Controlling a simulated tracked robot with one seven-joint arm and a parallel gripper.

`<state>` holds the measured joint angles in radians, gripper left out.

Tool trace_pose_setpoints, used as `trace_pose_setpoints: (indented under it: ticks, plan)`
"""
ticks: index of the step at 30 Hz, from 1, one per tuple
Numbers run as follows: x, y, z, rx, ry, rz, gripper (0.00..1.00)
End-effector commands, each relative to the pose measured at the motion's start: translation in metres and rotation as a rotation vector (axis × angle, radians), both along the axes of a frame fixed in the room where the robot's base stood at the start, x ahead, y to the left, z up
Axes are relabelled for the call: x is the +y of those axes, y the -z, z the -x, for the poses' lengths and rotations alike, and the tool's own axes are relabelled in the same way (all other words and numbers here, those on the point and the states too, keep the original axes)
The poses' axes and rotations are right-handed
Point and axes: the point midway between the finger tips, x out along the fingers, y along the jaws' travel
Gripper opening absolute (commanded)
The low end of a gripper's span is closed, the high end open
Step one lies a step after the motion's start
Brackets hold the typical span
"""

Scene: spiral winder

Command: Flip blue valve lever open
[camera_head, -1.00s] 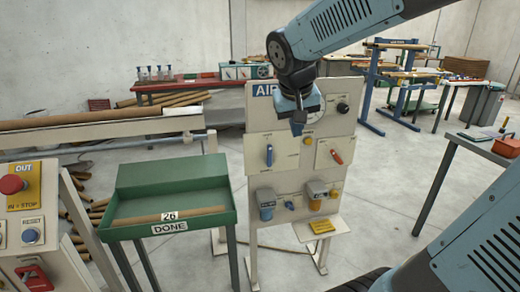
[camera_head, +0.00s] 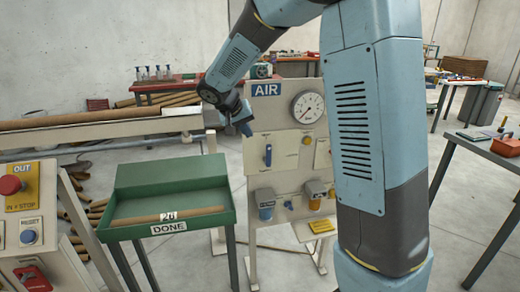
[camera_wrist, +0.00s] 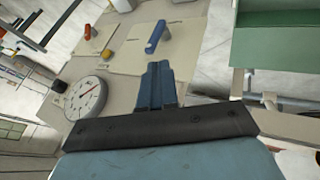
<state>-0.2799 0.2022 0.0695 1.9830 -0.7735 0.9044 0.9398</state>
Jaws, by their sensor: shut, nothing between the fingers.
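The blue valve lever (camera_head: 267,155) is on the left plate of the AIR panel (camera_head: 285,135) and hangs about vertical in the head view. In the wrist view the blue lever (camera_wrist: 156,37) lies beyond my fingertips with a gap between. My gripper (camera_head: 247,129) is at the panel's upper left edge, above and left of the lever. My gripper's fingers (camera_wrist: 158,72) are together and hold nothing. The red lever (camera_wrist: 89,32) shows in the wrist view; my arm hides it in the head view.
A pressure gauge (camera_head: 307,107) and a yellow button (camera_head: 307,140) are on the panel. A green DONE tray (camera_head: 130,222) stands at left. A conveyor rail (camera_head: 90,128) ends near my gripper.

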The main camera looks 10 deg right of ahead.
Motion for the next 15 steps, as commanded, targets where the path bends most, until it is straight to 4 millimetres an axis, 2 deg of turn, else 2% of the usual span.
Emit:
trace_pose_setpoints:
  ticks: [1, 6, 15]
  plan:
    - [0.006, 0.008, -0.008, -0.001, -0.003, 0.009, 0.0]
    - [0.019, 0.023, -0.026, -0.017, -0.002, 0.027, 0.0]
    - [0.025, 0.03, -0.034, -0.026, -0.003, 0.034, 0.0]
